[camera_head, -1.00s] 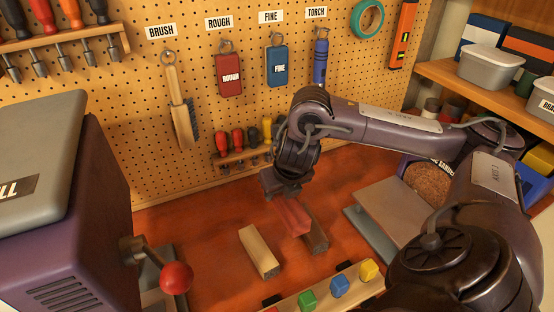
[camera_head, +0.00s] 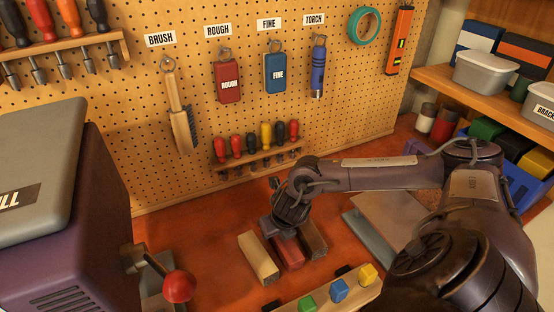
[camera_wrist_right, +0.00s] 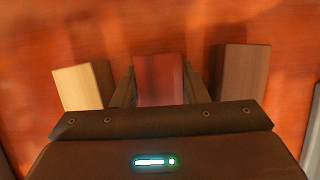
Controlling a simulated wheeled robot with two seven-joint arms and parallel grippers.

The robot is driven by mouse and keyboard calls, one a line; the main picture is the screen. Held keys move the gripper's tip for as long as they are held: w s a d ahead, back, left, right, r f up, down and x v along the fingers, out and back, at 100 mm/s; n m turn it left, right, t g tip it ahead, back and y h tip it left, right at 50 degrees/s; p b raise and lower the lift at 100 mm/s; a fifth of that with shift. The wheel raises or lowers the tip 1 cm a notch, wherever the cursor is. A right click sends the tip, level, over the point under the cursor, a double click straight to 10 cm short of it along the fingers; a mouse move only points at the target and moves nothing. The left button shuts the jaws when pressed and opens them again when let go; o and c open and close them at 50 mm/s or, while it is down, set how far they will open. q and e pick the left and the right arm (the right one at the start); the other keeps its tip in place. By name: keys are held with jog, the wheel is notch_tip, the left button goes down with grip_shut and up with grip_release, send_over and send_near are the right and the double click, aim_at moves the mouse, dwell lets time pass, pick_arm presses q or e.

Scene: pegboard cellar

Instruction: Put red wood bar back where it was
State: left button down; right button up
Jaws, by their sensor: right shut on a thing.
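The red wood bar (camera_head: 290,256) is between a pale wood bar (camera_head: 258,258) on its left and a dark brown wood bar (camera_head: 313,238) on its right. My right gripper (camera_head: 284,234) is shut on the red bar, low over the orange-brown bench; whether the bar touches the bench I cannot tell. In the right wrist view the red bar (camera_wrist_right: 159,80) sits between the two fingers, with gaps to the pale bar (camera_wrist_right: 82,87) and the dark bar (camera_wrist_right: 241,78). My left gripper is out of view.
A strip with green, blue and yellow blocks (camera_head: 338,291) lies in front of the bars. A grey metal plate (camera_head: 370,240) is to the right. A purple machine with a red-knobbed lever (camera_head: 178,286) stands left. A screwdriver rack (camera_head: 257,160) is on the pegboard behind.

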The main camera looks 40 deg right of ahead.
jog(key=shift+f, duration=0.15)
jog(key=o, duration=1.2)
jog(key=shift+c, duration=0.2)
jog(key=shift+r, duration=0.35)
jog(key=v, duration=1.1)
jog(key=shift+s+r, duration=0.25)
jog(key=shift+r, duration=0.05)
jog(key=shift+a, duration=0.1)
